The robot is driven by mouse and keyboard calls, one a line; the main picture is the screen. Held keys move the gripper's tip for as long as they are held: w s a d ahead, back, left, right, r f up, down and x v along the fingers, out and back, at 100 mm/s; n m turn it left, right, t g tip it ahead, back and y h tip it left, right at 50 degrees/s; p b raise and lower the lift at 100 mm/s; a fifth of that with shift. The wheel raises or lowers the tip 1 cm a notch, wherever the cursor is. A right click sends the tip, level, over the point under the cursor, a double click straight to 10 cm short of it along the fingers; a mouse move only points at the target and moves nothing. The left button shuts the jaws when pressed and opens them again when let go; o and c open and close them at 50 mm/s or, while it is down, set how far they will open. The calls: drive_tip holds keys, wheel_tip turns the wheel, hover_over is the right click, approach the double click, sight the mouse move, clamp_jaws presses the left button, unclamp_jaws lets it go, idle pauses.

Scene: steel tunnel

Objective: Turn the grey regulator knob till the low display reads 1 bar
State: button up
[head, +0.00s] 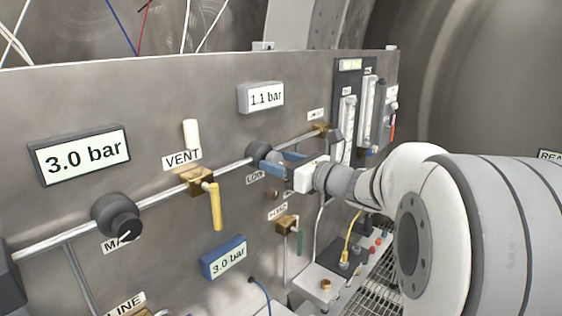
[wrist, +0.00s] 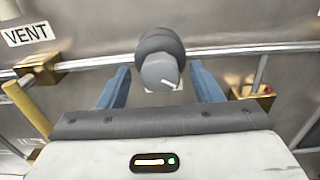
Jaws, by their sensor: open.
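In the head view the regulator (head: 259,152) is partly hidden by my gripper. My gripper (wrist: 162,88) is open, with one blue finger on each side of the knob and a visible gap on both sides. In the head view my gripper (head: 278,163) is at the regulator. The low display (head: 265,97) above it reads 1.1 bar. The LOW label (head: 254,179) below is partly covered.
A second dark knob (head: 118,217) is at left under a display (head: 80,155) reading 3.0 bar. A yellow vent handle (head: 215,205) hangs left of my gripper. A blue-framed display (head: 224,257) reads 3.0 bar. Flow tubes (head: 367,110) stand at right.

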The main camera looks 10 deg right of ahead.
drive_tip(key=c, duration=1)
drive_tip(key=shift+f+b, duration=0.1)
drive_tip(key=shift+b, duration=0.3)
drive_tip(key=shift+f+n+b, duration=0.1)
drive_tip(key=shift+n+b, duration=0.3)
drive_tip(key=shift+b, duration=0.05)
drive_tip(key=shift+n+b, duration=0.4)
drive_tip(key=shift+b, duration=0.2)
drive_tip(key=shift+r, duration=0.2)
